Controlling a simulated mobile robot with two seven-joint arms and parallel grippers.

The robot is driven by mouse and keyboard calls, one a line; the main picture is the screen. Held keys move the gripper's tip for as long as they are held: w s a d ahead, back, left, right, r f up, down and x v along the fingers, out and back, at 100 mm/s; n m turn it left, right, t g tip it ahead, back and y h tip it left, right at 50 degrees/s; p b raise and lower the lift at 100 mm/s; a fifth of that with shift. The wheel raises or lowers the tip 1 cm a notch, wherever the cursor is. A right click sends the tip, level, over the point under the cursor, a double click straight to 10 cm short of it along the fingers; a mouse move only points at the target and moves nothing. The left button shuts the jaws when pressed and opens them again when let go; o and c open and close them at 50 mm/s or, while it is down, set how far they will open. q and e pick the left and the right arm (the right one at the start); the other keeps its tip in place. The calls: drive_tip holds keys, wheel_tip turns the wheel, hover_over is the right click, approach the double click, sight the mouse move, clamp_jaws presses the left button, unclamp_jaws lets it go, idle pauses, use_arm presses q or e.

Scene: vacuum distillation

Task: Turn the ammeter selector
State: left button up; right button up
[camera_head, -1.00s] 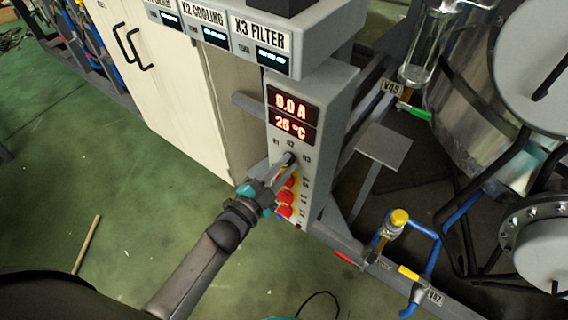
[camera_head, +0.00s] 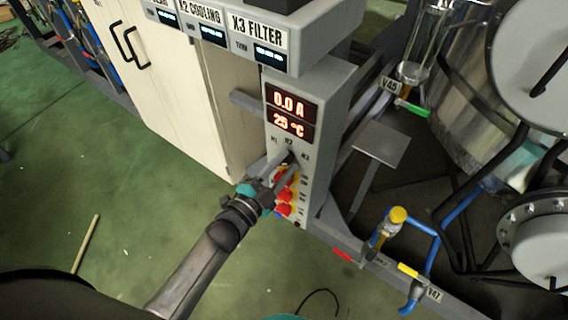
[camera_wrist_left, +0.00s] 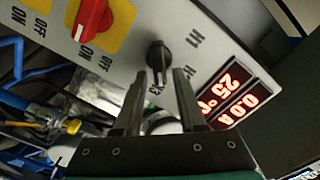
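The ammeter selector is a small black knob (camera_wrist_left: 159,56) on the grey control panel, with H1 and other position labels around it. In the head view it shows as a dark spot (camera_head: 290,156) below the red displays (camera_head: 290,113), which read 0.0 A and about 25 °C. My left gripper (camera_head: 283,168) is at the panel front. In the left wrist view its two fingers (camera_wrist_left: 161,75) are apart, with the knob just beyond and between their tips. I see no finger touching the knob. My right gripper is not in view.
Red switches on yellow plates (camera_wrist_left: 93,18) sit on the panel below the selector. The labelled box (camera_head: 262,45) overhangs above. A cream cabinet (camera_head: 165,85) stands left of the panel. Pipes and a yellow-capped valve (camera_head: 398,215) are at right. Green floor is open at left.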

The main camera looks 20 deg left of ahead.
use_arm(q)
drive_tip(key=shift+o, duration=0.5)
drive_tip(key=shift+s+a, duration=0.1)
drive_tip(key=shift+s, duration=0.2)
drive_tip(key=p+v, duration=0.2)
drive_tip(key=v, duration=1.2)
drive_tip(key=shift+s, duration=0.3)
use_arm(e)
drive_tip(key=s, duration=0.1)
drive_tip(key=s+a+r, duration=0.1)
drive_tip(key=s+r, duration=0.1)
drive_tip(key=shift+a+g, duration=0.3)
use_arm(q)
drive_tip(key=shift+a, duration=0.1)
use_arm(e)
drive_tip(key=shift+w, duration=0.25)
